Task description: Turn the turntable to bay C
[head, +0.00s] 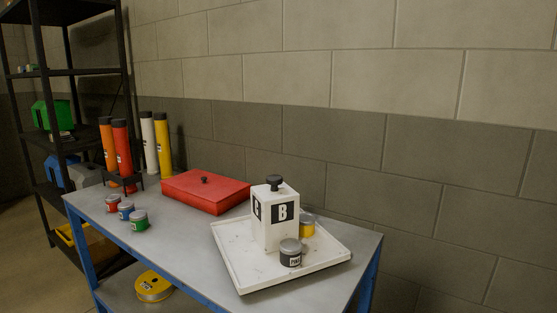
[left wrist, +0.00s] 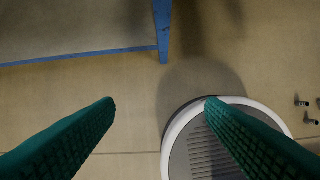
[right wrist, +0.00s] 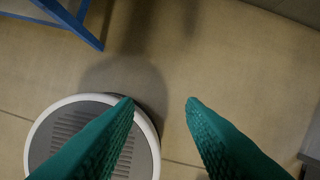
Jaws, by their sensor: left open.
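The turntable is a white square tray (head: 232,263) on the grey workbench (head: 190,235), set askew to its edges. A white block (head: 270,232) with a black knob (head: 274,182) stands on the tray. One block face reads B; the letter on its left face is too small to tell. A dark grey can (head: 290,254) stands in front of the block and a yellow can (head: 307,228) beside it. My left gripper (left wrist: 160,105) and right gripper (right wrist: 159,101) are open and empty above the floor, away from the bench. Neither shows in the head view.
A red lidded box (head: 207,192) stands at the back of the bench. Red, blue and green cans (head: 139,220) stand at its left, near several upright tubes (head: 122,150). A yellow spool (head: 153,285) lies on the lower shelf. A black rack (head: 60,72) stands at left.

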